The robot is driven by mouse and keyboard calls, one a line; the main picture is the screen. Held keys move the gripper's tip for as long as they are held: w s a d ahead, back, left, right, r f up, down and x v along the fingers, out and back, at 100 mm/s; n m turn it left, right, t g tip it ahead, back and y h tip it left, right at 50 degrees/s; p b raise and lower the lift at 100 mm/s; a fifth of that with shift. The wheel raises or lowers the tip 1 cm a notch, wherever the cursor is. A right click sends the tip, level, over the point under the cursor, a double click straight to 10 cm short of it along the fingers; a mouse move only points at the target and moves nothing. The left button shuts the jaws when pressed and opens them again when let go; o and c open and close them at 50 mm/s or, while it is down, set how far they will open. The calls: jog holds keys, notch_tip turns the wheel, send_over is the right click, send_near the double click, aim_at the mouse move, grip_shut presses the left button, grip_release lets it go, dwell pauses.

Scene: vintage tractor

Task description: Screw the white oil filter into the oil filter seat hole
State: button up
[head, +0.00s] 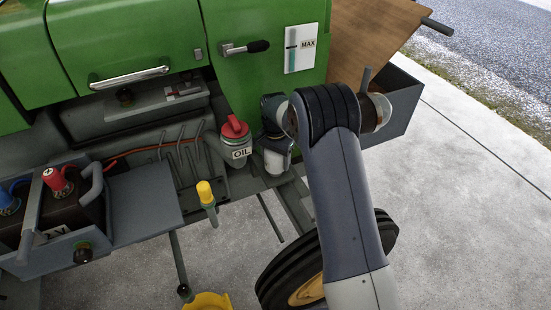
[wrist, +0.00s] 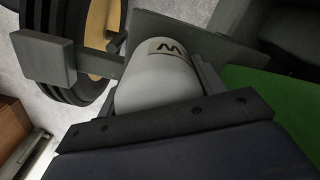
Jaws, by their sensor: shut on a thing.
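The white oil filter (wrist: 155,80) is a smooth white cylinder with a dark mark on its side. My gripper (wrist: 160,72) is shut on it, with the filter between the two fingers in the wrist view. In the head view, the filter (head: 277,162) shows as a pale piece below my gripper (head: 275,143), beside the tractor's green side and right of the oil bottle. The oil filter seat hole cannot be made out; my gripper and arm cover part of that area. Whether the filter touches a seat cannot be told.
The OIL bottle (head: 237,150) with a red cap stands close left of my gripper. A yellow-topped stick (head: 205,193) and a battery tray (head: 62,245) are farther left. A grey box (head: 398,100) is at right; a wheel (head: 285,277) is below. Green panels (head: 250,75) rise behind.

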jog(key=shift+m, duration=0.3)
jog(key=o, duration=0.3)
jog(key=shift+m, duration=0.4)
jog(key=o, duration=0.5)
jog(key=shift+o, duration=0.2)
jog(key=shift+r, duration=0.1)
jog(key=shift+r, duration=3.9)
